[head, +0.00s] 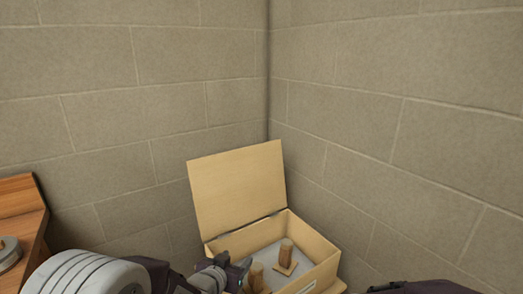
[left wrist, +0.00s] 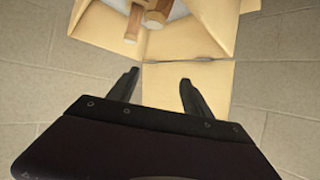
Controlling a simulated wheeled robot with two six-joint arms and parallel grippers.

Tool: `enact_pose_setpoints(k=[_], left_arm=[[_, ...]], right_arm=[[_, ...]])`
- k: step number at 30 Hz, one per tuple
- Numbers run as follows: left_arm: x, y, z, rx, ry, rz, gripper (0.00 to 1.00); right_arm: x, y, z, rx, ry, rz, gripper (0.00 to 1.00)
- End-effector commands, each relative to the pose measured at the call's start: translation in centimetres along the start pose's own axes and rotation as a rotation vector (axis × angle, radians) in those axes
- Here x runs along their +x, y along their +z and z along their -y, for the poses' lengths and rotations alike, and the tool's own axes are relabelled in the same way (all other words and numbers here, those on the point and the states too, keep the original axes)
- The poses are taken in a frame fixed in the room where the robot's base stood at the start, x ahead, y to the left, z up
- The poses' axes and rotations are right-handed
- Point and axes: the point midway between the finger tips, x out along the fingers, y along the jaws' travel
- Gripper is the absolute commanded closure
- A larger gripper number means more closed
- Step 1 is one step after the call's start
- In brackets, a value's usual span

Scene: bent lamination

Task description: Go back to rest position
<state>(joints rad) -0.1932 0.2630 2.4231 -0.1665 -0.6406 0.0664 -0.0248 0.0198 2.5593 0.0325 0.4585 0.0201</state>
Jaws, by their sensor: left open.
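My left gripper (head: 234,266) is at the front left of an open wooden box (head: 318,250). In the left wrist view the two dark fingers of my left gripper (left wrist: 158,88) stand wide apart with nothing between them. The box's lid (head: 238,188) is raised and leans back toward the wall corner; it also shows in the left wrist view (left wrist: 185,76) beyond the fingers. Inside the box, a wooden piece (head: 286,254) stands on a light floor, and another wooden piece (head: 257,276) is partly behind my gripper.
Block walls (head: 400,120) meet in a corner close behind the box. A wooden table or shelf (head: 20,205) stands at the left edge, with a grey round object (head: 8,255) on it, cut off by the frame. The space above the box is free.

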Motion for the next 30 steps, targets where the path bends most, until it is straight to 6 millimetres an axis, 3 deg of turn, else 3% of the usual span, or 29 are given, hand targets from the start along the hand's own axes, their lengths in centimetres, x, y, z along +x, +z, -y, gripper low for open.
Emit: enact_pose_setpoints(k=[1, 3, 9, 15, 19, 21, 26, 30], left_arm=[[-0.2, 1.7, 1.5, -0.019, -0.036, 0.032, 0.42], [-1.0, 3.9, 3.3, -0.052, -0.085, 0.103, 0.42], [-5.0, 12.1, 6.5, -0.168, -0.191, 0.386, 0.42], [-11.3, 19.9, 4.7, -0.274, -0.196, 0.755, 0.42], [-15.7, 23.5, 2.6, -0.312, -0.165, 0.998, 0.42], [-17.2, 19.8, 2.8, -0.310, -0.168, 0.981, 0.42], [-19.6, 15.1, 2.9, -0.309, -0.168, 0.980, 0.42], [-22.2, 10.1, 3.0, -0.308, -0.168, 0.979, 0.42]], right_arm=[[1.4, 0.2, 0.0, 0.000, 0.000, 0.000, 0.67], [2.2, 0.3, -0.1, 0.000, 0.000, 0.000, 0.67], [4.2, 0.5, -0.1, 0.000, 0.000, 0.000, 0.67], [4.2, 0.5, -0.1, 0.000, 0.000, 0.000, 0.67], [3.9, 0.4, -0.1, 0.000, 0.000, 0.000, 0.67], [0.0, 0.1, 0.0, 0.000, 0.000, 0.001, 0.67], [-5.2, -0.5, 0.1, 0.000, 0.000, -0.001, 0.67], [-10.8, -1.1, 0.2, 0.000, 0.000, 0.000, 0.67]])
